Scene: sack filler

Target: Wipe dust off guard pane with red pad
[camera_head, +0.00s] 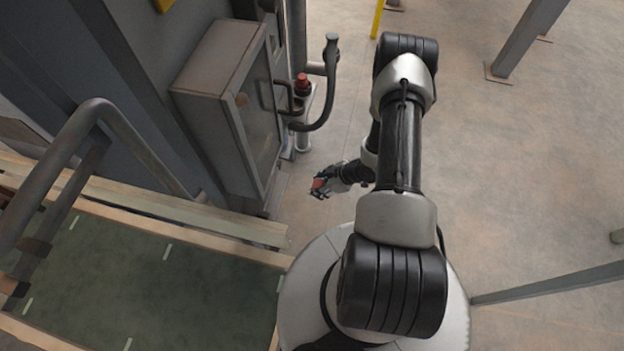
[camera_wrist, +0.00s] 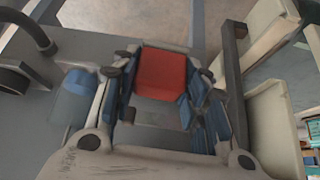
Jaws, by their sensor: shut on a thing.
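My gripper (camera_head: 324,184) is shut on the red pad (camera_head: 318,184), to the right of the grey cabinet and low in the head view. In the wrist view the red pad (camera_wrist: 162,73) sits between the fingers, its broad red face toward the camera. The guard pane (camera_head: 262,128) seems to be the dark flat panel in the cabinet's right-hand face, seen at a steep slant. The pad is apart from it in the head view. Dust on the pane cannot be made out from here.
A curved dark handle (camera_head: 331,85) and a post with a red knob (camera_head: 302,82) stand beside the cabinet (camera_head: 210,65). A rail (camera_head: 45,195) and a wood-edged green platform (camera_head: 150,285) lie at left. The floor (camera_head: 530,170) at right is largely clear.

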